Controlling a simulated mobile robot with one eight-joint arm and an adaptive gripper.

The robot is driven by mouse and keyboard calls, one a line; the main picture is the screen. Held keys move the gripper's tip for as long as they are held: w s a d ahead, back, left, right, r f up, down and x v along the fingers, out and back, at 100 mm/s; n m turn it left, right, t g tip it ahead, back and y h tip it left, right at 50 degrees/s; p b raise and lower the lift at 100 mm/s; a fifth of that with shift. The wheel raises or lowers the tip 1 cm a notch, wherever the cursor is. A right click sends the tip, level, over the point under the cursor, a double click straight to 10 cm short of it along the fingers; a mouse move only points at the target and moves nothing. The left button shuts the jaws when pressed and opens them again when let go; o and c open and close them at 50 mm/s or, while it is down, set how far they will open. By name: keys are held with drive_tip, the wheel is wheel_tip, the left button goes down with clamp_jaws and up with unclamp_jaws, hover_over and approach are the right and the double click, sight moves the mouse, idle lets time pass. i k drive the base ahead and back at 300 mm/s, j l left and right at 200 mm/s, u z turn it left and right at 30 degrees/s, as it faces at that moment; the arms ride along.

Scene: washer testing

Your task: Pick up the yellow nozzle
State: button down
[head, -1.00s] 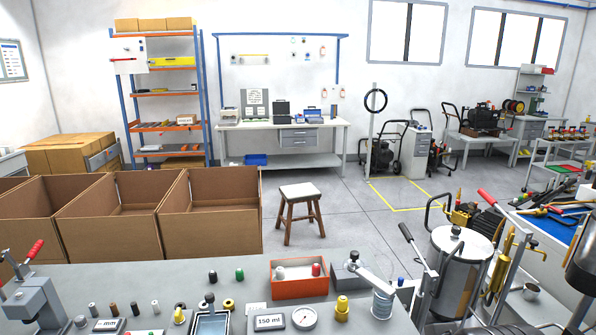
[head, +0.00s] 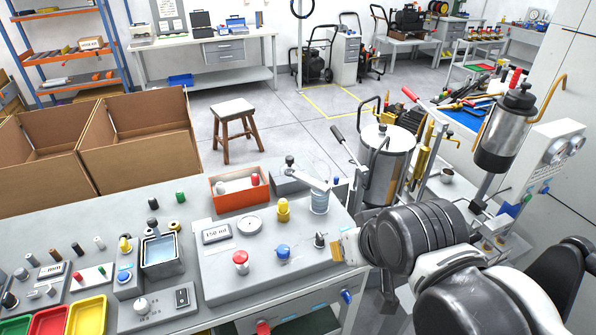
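A yellow nozzle-like piece (head: 283,210) stands upright on the raised grey panel of the bench, left of the clear-grey cylinder. A smaller yellow-topped piece (head: 125,244) stands farther left, beside the small square basin. My arm comes in from the lower right, and its dark wrist ends over the bench's right edge. My gripper (head: 347,247) seems to be at the tan tip of the wrist, to the right of and nearer than the yellow piece, apart from it. Its fingers are not clear, so I cannot tell whether they are open.
Near the yellow piece are an orange box (head: 238,199), a round gauge (head: 249,225), a red-topped knob (head: 240,262), a blue knob (head: 283,252) and a metal cylinder (head: 319,203). A steel tank (head: 385,165) stands right. Coloured trays (head: 87,317) lie front left.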

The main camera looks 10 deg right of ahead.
sight(282, 203)
drive_tip(key=i+u, duration=0.4)
drive_tip(key=i+l+u, duration=0.25)
drive_tip(key=u, duration=0.15)
